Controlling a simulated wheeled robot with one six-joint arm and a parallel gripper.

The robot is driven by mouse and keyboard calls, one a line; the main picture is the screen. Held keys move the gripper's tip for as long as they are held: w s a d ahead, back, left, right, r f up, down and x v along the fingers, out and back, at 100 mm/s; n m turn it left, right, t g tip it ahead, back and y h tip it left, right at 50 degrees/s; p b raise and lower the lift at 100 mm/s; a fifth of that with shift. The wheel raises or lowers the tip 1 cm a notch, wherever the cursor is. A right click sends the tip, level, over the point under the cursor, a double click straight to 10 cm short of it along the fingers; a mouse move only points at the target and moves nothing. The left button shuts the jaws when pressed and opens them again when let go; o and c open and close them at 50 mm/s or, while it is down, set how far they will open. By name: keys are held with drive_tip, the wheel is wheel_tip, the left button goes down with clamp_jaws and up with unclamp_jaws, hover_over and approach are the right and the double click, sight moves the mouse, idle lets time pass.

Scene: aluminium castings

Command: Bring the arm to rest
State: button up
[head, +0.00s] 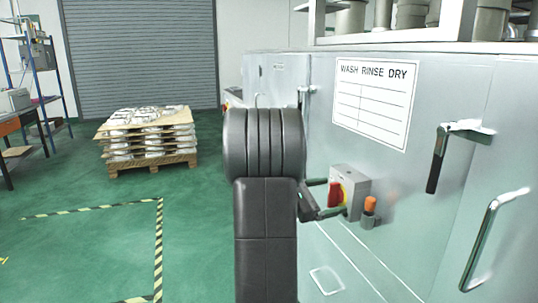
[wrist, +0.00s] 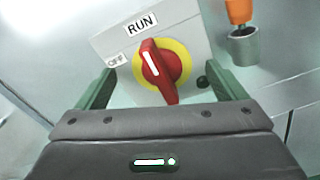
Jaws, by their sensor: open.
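My gripper (head: 335,196) is open in front of the grey switch box (head: 356,186) on the machine's side. In the wrist view its two green-grey fingers (wrist: 165,88) stand apart, with the red rotary knob (wrist: 161,72) in the gap between them. The knob sits on a yellow disc, and its white mark points up towards the RUN label (wrist: 140,25). The OFF label (wrist: 117,60) is to the left. I see no finger touching the knob; the exact distance is unclear. My dark arm covers the middle of the head view.
The washing machine cabinet (head: 450,90) fills the right, with a black-gripped lever (head: 437,160) and a door handle (head: 490,235). An orange-topped part (head: 370,205) is beside the switch box. A loaded pallet (head: 150,140) stands at left. Green floor with striped tape (head: 158,240) is clear.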

drive_tip(key=shift+n+p, duration=1.6)
drive_tip(key=shift+p, duration=0.6)
drive_tip(key=shift+a+f, duration=0.1)
drive_tip(key=shift+f, duration=0.05)
